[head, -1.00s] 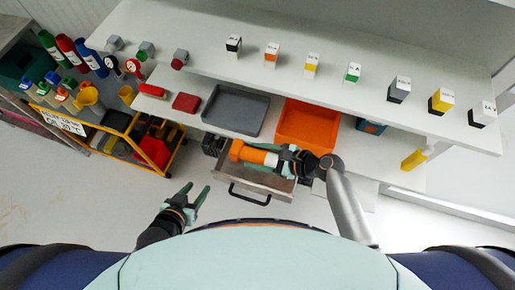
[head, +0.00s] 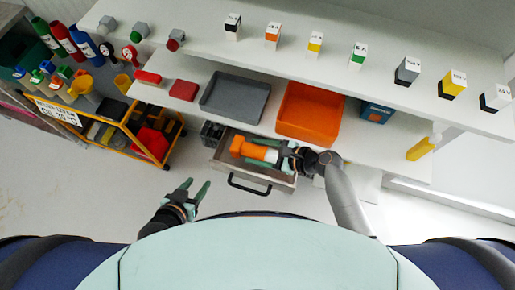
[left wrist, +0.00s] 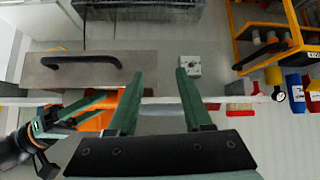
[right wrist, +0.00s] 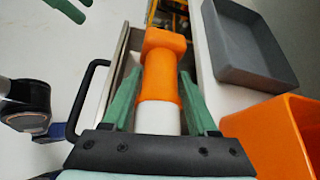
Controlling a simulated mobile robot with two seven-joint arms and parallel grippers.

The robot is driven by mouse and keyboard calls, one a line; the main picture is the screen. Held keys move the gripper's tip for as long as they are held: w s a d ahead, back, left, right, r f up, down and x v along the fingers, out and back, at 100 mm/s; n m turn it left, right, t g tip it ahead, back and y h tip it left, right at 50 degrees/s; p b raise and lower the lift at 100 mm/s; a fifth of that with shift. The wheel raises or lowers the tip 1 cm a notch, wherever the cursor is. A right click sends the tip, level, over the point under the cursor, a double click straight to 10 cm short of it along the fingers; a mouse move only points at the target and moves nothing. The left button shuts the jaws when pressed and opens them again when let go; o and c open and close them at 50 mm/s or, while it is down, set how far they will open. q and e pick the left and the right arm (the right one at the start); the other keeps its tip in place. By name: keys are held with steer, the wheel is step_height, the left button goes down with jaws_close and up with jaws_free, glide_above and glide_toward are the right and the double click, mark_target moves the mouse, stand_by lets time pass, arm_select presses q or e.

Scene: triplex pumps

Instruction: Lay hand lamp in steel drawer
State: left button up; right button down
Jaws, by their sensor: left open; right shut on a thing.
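The hand lamp (head: 256,151), orange with a white band, lies lengthwise over the open steel drawer (head: 222,161), within its outline in the head view. My right gripper (head: 284,157) is shut on the lamp's right end. In the right wrist view the lamp (right wrist: 162,85) points away between the fingers, with the drawer's wall and black handle (right wrist: 90,92) to its left. I cannot tell whether the lamp touches the drawer floor. My left gripper (head: 192,190) is open and empty, left of the drawer and in front of it. The drawer front (left wrist: 90,70) shows in the left wrist view.
A grey tray (head: 205,100) and an orange tray (head: 340,125) stand on the bench above the drawer. A yellow-framed trolley (head: 125,145) with containers stands to the left. The floor in front of the drawer is clear.

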steer(key=shift+f+b, duration=1.25)
steer(key=shift+f, duration=0.9)
steer(key=shift+c, duration=0.5)
jaws_free()
steer(key=p+v, duration=0.2)
steer(key=v, duration=1)
steer(key=shift+d+r, duration=0.15)
steer(key=shift+d, duration=0.05)
steer(key=shift+s+d, duration=0.1)
